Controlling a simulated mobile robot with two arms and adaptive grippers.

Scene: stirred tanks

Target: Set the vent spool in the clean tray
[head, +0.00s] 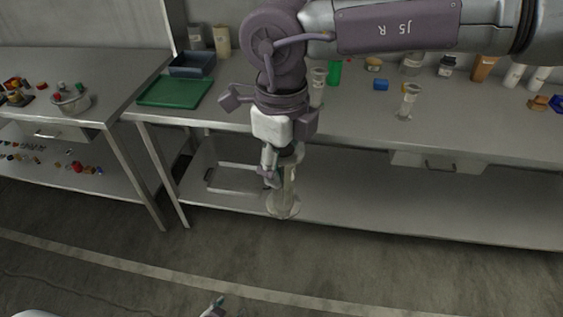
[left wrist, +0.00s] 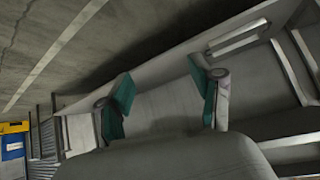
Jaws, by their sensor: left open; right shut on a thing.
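My right gripper (head: 275,178) is shut on a pale, translucent spool-like piece with a wide round foot, which I take as the vent spool (head: 284,204). It hangs roughly upright in front of the bench, above the floor. The clean tray is not certain: a shallow metal tray (head: 212,186) lies on the lower shelf behind the gripper, and a green tray (head: 174,91) lies on the bench top at left. My left gripper (left wrist: 162,98) is open and empty in the left wrist view; only its tip shows at the bottom of the head view (head: 213,308).
A dark blue bin (head: 192,64) stands behind the green tray. Similar clear pieces (head: 408,101), bottles and small blocks stand along the bench (head: 350,119). A second bench (head: 98,62) at left holds a pot (head: 70,99) and small parts. The lower shelf is mostly bare at right.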

